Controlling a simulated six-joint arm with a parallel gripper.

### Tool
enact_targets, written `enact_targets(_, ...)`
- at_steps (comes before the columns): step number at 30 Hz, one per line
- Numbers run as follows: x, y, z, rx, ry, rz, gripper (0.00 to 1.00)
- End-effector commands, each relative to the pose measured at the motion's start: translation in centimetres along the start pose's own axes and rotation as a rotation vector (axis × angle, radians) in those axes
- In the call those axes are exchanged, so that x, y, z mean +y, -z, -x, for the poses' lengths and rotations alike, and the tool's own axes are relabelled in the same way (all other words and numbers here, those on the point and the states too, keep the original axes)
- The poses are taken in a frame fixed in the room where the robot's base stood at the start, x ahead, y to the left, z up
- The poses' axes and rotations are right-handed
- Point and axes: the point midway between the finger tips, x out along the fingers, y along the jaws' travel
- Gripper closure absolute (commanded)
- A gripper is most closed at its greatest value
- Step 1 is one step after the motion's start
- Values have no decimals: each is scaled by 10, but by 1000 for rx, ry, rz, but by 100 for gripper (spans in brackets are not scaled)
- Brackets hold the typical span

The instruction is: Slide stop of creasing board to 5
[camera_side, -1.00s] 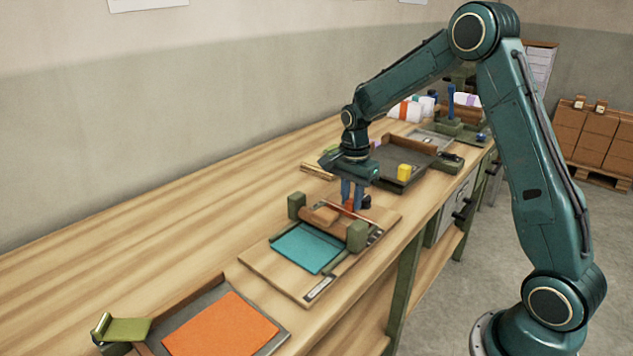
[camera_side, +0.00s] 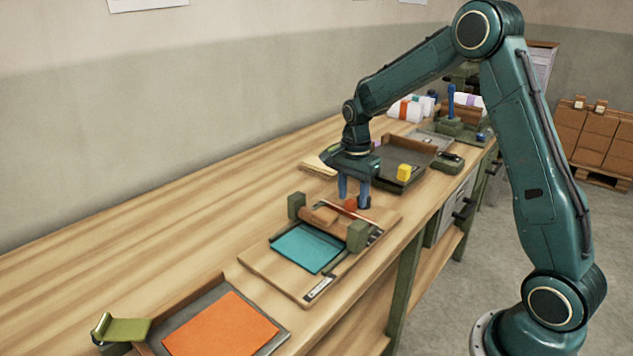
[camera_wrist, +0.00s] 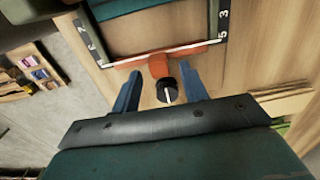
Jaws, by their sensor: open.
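The creasing board (camera_side: 262,273) is a flat wooden board with two green posts, a wooden roller and a teal sheet (camera_side: 306,248) on it. Its red-orange stop (camera_wrist: 186,50) is a crossbar at the board's far end, between two dark number scales; a tab ends in a black knob (camera_wrist: 167,92) with a white line. In the wrist view the bar lies near the 5 end of the right scale (camera_wrist: 223,32); the exact reading is unclear. My gripper (camera_wrist: 161,74) is open, with one blue finger on each side of the tab and knob, and gaps between.
A tray with an orange sheet (camera_side: 222,325) is at the front. Light wooden strips (camera_side: 318,166) lie left of the gripper. The tabletop to the left is clear.

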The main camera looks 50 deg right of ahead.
Motion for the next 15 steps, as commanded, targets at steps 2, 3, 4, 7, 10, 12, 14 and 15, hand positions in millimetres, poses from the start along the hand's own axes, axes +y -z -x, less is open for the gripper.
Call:
enact_targets(2,-1,0,9,1,3,0,56)
enact_targets(3,-1,0,14,1,4,0,56)
enact_targets(4,-1,0,18,1,4,0,56)
enact_targets(7,-1,0,32,1,4,0,56)
enact_targets(10,-1,0,49,2,6,0,56)
enact_targets(12,-1,1,62,2,6,-1,56)
enact_targets(14,-1,1,72,2,6,-1,56)
enact_targets(15,0,1,79,2,5,-1,56)
